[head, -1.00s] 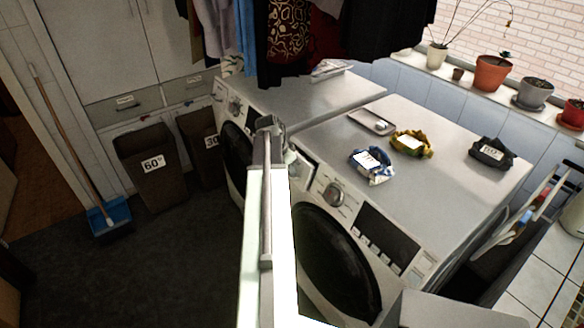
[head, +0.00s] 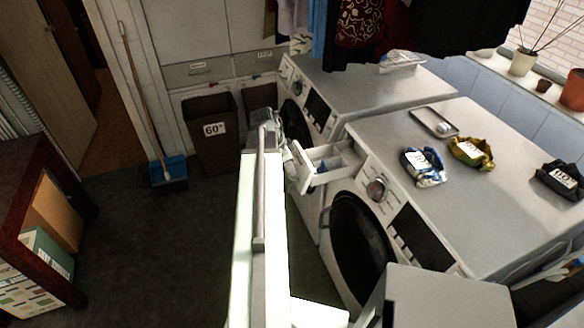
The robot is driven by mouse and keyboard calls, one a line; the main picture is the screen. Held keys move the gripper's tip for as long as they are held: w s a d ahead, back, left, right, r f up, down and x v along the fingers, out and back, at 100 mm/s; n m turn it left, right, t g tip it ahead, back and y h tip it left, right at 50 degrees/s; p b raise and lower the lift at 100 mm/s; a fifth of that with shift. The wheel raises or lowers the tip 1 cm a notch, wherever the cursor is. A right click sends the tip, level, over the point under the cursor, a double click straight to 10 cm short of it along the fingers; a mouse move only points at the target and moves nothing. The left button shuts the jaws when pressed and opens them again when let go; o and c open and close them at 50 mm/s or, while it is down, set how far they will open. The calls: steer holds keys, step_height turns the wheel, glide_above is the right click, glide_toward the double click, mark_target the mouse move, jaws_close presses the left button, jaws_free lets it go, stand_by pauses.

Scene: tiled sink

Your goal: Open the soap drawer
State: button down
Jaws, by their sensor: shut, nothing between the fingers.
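The soap drawer (head: 325,160) of the nearer white washing machine (head: 372,188) sticks out from the machine's front, left of the round dial. Its inside shows, with a blue part in it. My gripper (head: 287,152) is at the end of my raised arm, close to the left of the drawer's front. It is shut with nothing held. It is small and partly hidden by my arm, so I cannot tell whether it touches the drawer front.
A second washing machine (head: 318,112) stands behind. A tray (head: 434,122) and several cloth bundles lie on the nearer machine. A brown 60° bin (head: 212,133), a broom and a blue dustpan (head: 168,170) stand at the left. Dark floor (head: 165,255) is clear.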

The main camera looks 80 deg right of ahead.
steer(key=shift+s, duration=0.1)
stand_by(0.3)
steer(key=shift+r+p, duration=0.5)
steer(key=shift+p, duration=0.05)
steer(key=p+v, duration=0.8)
steer(key=v, duration=0.1)
steer(key=shift+a+f, duration=0.1)
steer(key=shift+a, duration=0.05)
